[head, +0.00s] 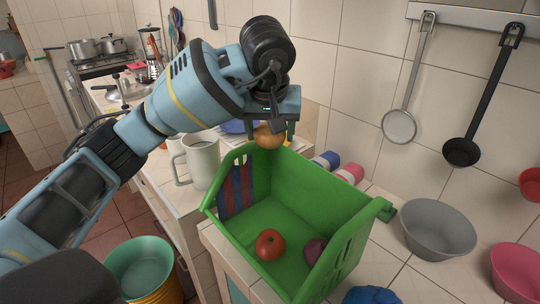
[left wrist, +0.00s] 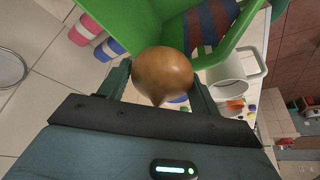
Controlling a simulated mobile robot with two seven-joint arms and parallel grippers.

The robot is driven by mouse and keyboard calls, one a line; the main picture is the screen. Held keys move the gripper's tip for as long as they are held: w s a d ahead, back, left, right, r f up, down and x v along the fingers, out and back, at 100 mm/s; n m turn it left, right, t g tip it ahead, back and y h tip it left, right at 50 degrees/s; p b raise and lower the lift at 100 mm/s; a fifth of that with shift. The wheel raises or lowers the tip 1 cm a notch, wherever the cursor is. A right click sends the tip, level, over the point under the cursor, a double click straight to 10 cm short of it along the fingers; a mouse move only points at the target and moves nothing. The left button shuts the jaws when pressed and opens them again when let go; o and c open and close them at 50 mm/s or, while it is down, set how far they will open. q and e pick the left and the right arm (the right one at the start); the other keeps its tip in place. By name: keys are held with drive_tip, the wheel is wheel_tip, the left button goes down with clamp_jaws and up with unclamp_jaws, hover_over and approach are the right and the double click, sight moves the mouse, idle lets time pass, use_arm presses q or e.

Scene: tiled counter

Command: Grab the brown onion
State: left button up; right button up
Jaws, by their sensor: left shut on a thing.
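The brown onion (head: 268,137) is round and golden-brown. It is held in my left gripper (head: 271,128), just above the back rim of the green crate (head: 290,185). In the left wrist view the onion (left wrist: 163,73) sits between the two fingers of my left gripper (left wrist: 162,82), which are shut on it, and its pointed tip faces the palm. The crate (left wrist: 150,22) shows behind it. My right gripper is not in view.
The crate holds a red tomato (head: 270,244) and a purple onion (head: 315,251). A white mug (head: 203,161) stands left of the crate. A grey bowl (head: 438,229) and a pink bowl (head: 518,270) stand to the right. A ladle (head: 463,151) and a strainer (head: 399,125) hang on the tiled wall.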

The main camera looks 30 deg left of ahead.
use_arm(q)
wheel_tip(320, 180, up, 6)
drive_tip(key=shift+p, duration=0.4)
